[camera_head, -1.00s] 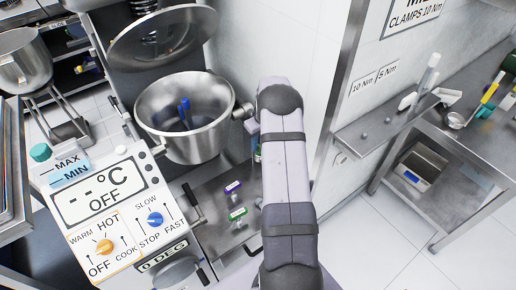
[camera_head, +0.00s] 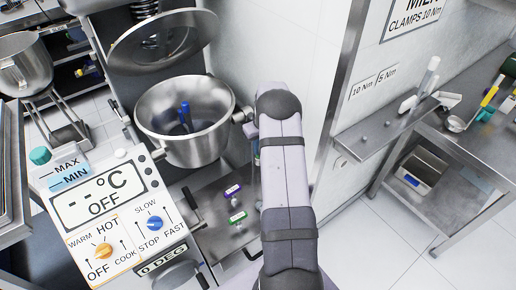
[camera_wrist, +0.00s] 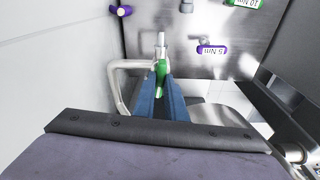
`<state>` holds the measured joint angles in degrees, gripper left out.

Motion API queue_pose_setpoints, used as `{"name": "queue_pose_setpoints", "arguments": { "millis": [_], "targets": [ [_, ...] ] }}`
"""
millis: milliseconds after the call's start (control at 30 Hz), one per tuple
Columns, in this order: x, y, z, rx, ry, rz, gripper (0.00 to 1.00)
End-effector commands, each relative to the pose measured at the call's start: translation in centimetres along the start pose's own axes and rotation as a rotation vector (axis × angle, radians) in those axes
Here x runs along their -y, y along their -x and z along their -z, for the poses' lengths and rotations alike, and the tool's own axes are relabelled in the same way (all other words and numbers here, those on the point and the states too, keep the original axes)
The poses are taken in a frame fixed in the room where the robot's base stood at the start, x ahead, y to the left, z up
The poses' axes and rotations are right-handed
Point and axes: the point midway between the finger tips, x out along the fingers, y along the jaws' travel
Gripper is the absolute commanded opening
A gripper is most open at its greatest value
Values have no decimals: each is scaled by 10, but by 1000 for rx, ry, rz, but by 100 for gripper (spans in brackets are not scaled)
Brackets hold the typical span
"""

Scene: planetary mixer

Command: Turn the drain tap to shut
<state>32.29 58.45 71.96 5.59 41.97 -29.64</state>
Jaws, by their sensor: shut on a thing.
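The drain tap shows in the wrist view as a metal stem (camera_wrist: 161,41) with a green handle (camera_wrist: 161,72). My gripper (camera_wrist: 160,88) has two blue fingers, which close on the green handle from both sides. The handle's lower end is hidden between the fingers. A bent metal pipe (camera_wrist: 118,82) lies just left of the fingers. In the head view my arm covers the gripper and the tap.
A purple "5 Nm" tag (camera_wrist: 212,50) and purple knob (camera_wrist: 124,11) are near the tap. The mixer bowl (camera_head: 185,148) stands left of my arm, above the control panel (camera_head: 105,200). A white wall (camera_head: 285,60) is close behind. A steel table (camera_head: 450,150) stands right.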

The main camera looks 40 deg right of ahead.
Motion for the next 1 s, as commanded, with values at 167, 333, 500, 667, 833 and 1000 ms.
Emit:
{"name": "queue_pose_setpoints", "arguments": {
  "millis": [167,333,500,667,833,1000],
  "targets": [
    [1,1,0,1,-164,-26,0],
    [1,0,0,1,-265,-40,0],
    [1,0,0,1,-285,-44,0],
    [1,0,0,1,-284,-43,0],
    [1,0,0,1,-328,-50,0],
    [2,0,0,1,-469,-72,0]
  ]
}}
